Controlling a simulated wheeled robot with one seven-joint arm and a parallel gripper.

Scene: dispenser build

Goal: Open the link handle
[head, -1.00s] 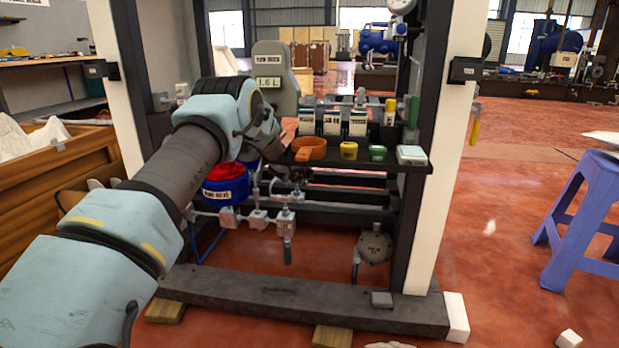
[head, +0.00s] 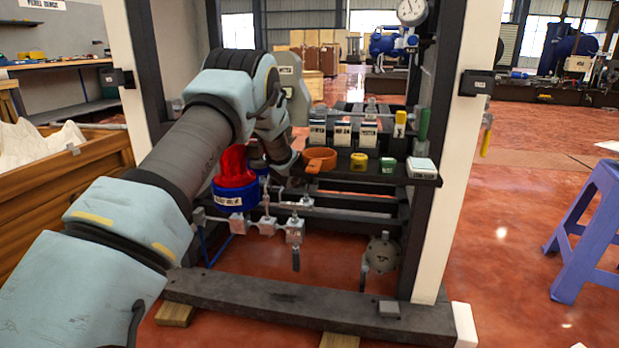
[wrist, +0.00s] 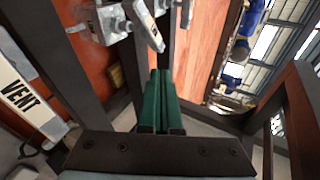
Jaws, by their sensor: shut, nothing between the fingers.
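A pipe run with small valve blocks (head: 295,231) crosses the lower frame in the head view. One grey lever handle (head: 296,259) hangs straight down from it. I cannot read which handle is the link handle. In the wrist view, a grey valve lever with an unreadable label (wrist: 145,25) stands at the top, beyond the fingertips. My gripper (wrist: 158,78) shows two green fingers pressed together, empty and apart from the lever. In the head view my arm's end hangs beside the shelf, above the pipe run, and its fingertips are not clear.
A dark shelf (head: 340,173) holds an orange ring-like part (head: 320,159) and several small labelled items. A blue and red vessel (head: 235,180) is close to my arm. A round fitting (head: 384,252) sits low right. A plate marked VENT (wrist: 20,97) shows in the wrist view.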

